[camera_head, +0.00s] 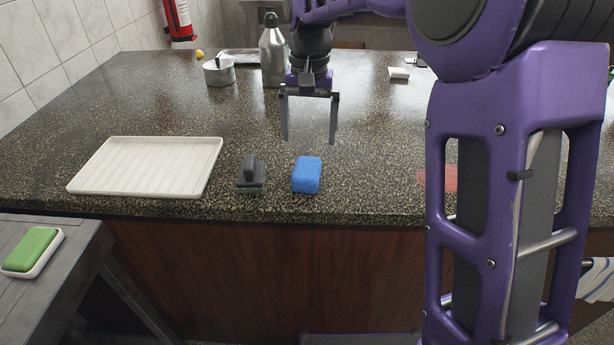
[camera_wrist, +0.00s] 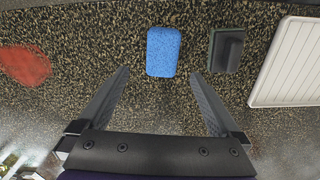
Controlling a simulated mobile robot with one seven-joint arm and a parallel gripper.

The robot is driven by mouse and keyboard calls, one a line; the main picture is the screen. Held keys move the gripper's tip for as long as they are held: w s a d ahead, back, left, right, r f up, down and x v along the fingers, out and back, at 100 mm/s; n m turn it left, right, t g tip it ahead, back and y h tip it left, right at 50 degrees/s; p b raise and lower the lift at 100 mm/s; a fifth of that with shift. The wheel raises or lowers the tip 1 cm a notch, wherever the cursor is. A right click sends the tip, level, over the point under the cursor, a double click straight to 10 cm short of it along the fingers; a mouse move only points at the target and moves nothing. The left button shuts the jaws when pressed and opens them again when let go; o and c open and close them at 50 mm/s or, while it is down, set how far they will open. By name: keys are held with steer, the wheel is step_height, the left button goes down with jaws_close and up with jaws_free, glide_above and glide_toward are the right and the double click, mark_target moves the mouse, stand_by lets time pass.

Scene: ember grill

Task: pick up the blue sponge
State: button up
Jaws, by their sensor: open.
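The blue sponge (camera_head: 307,175) stands on the speckled counter near its front edge. It also shows in the wrist view (camera_wrist: 163,52), ahead of my fingertips and roughly between their lines. My gripper (camera_head: 309,140) points down above the counter, behind the sponge in the head view. Its two fingers are apart with nothing between them, and it is clear of the sponge. The fingers also show in the wrist view (camera_wrist: 160,78).
A dark-handled scrubber (camera_head: 251,175) stands close to the sponge's left. A white ribbed tray (camera_head: 150,165) lies further left. A metal bottle (camera_head: 273,55) and a pot (camera_head: 219,72) stand at the back. A red patch (camera_wrist: 25,65) lies on the other side.

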mark_target(307, 166)
steer(key=f, duration=0.5)
steer(key=f+b, duration=0.1)
steer(key=f, duration=0.4)
steer(key=shift+w+a+b, duration=0.15)
steer(key=shift+a+b, duration=0.05)
steer(key=shift+b, duration=0.1)
steer(key=c, duration=1.3)
